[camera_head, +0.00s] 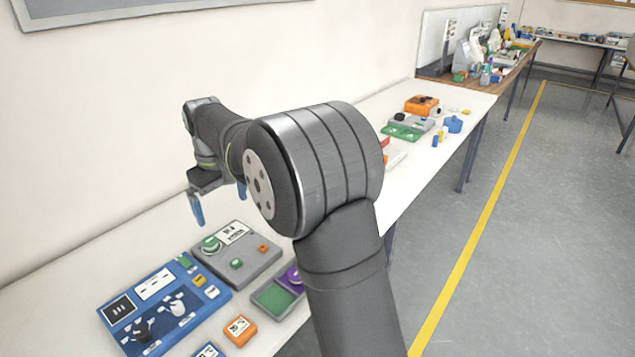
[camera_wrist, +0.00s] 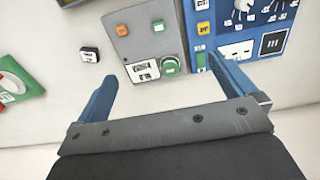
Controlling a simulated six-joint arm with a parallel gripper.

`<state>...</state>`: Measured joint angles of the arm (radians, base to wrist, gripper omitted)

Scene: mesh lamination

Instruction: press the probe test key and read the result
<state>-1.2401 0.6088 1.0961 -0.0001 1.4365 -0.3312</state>
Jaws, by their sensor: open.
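A blue panel (camera_head: 197,315) lies on the white table. It carries a black display, white label plates, knobs, and small green, orange and white keys. It also shows at the upper right of the wrist view (camera_wrist: 222,30). A grey box (camera_head: 245,265) sits beside it, with a large round green button (camera_wrist: 168,64), a label plate, a small green key (camera_wrist: 158,25) and an orange key (camera_wrist: 122,30). I cannot tell which is the probe test key; lettering is too small. My gripper (camera_wrist: 165,90) is open and empty, with blue fingers, above the table and apart from both devices.
A grey tray with a green inset (camera_head: 274,297) and a purple part (camera_head: 290,276) lies near the front edge. An orange block (camera_head: 238,330) is close by. A small black-and-white block (camera_wrist: 88,54) stands left of the grey box in the wrist view. A wall runs behind.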

